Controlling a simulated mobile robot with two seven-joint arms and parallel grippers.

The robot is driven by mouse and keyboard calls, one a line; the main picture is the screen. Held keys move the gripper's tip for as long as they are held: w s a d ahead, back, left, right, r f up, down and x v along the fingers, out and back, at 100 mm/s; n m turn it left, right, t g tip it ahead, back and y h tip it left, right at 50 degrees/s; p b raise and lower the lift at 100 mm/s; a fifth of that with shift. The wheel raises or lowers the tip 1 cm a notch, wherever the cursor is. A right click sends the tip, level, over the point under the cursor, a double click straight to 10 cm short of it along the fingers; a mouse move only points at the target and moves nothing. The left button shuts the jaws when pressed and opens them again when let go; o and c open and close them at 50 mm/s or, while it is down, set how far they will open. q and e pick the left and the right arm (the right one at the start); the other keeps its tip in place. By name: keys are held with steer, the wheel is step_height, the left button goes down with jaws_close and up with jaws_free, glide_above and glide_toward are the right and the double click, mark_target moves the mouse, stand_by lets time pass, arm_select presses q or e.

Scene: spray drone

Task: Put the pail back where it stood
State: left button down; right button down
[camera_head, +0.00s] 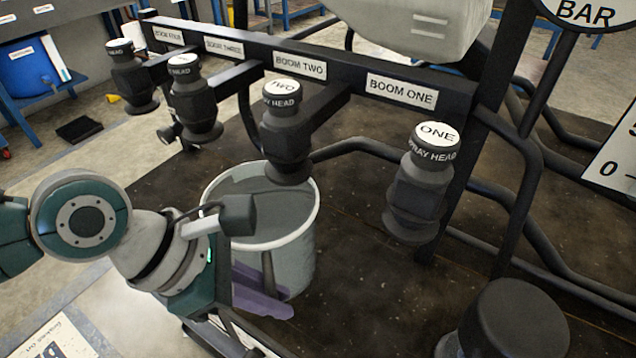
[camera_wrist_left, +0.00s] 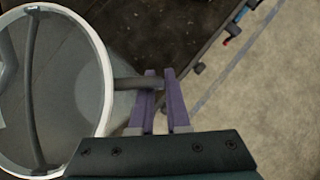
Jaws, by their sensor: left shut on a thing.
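The pail (camera_head: 297,262) is a pale, translucent bucket with a white rim, upright below the BOOM TWO spray head (camera_head: 283,125). That head hangs over the pail's far rim in the picture. My left gripper (camera_head: 266,287) is at the pail's near left side. In the left wrist view its purple fingers (camera_wrist_left: 160,76) are shut on a dark stub handle (camera_wrist_left: 128,84) that sticks out from the pail's side (camera_wrist_left: 103,112). A dark bar crosses the pail's mouth. I cannot tell whether the pail's base touches the floor. My right gripper is not seen.
The BOOM ONE spray head (camera_head: 418,190) hangs to the right, with more heads (camera_head: 195,105) to the left along the black bar (camera_head: 345,88). Black frame tubes (camera_head: 500,200) stand at the right. A dark cylinder (camera_head: 515,318) is at lower right. Dark floor lies between.

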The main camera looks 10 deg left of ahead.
arm_select(q)
steer(key=shift+w+d, duration=0.15)
steer(key=shift+d, duration=0.15)
steer(key=f, duration=0.1)
steer(key=f+b, duration=0.2)
steer(key=shift+w+d+f, duration=0.2)
steer(key=shift+d+f, duration=0.1)
steer(key=c, duration=0.9)
jaws_free()
